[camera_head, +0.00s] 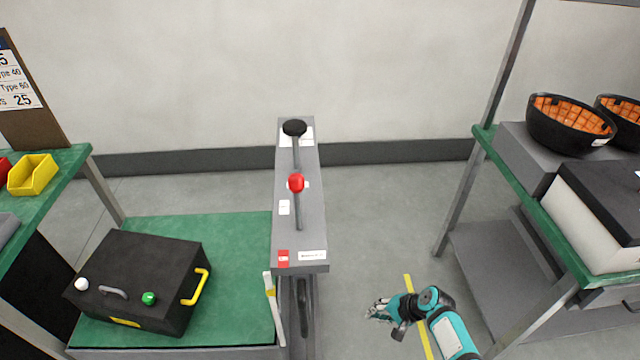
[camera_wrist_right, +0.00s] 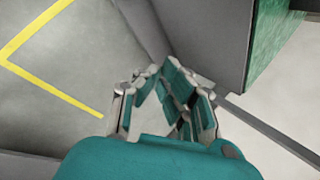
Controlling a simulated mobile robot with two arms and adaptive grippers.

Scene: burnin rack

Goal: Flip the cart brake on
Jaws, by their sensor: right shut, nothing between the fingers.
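The cart has a green top (camera_head: 235,232) with a grey upright panel (camera_head: 312,220) along its right side. On the panel stand a lever with a red knob (camera_head: 296,183) and, farther back, a lever with a black knob (camera_head: 294,128). I cannot tell from the labels which one is the brake. My right gripper (camera_head: 373,310) is shut and empty, to the right of the panel's near end and apart from both levers. In the right wrist view its fingers (camera_wrist_right: 160,72) point toward a grey surface with a green edge. My left gripper is out of view.
A black case (camera_head: 140,275) with a yellow handle sits on the cart. A green-topped bench (camera_head: 500,160) with black bowls (camera_head: 570,125) stands at right. A bench with a yellow bin (camera_head: 33,174) stands at left. Floor between the cart and right bench is open, with a yellow line.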

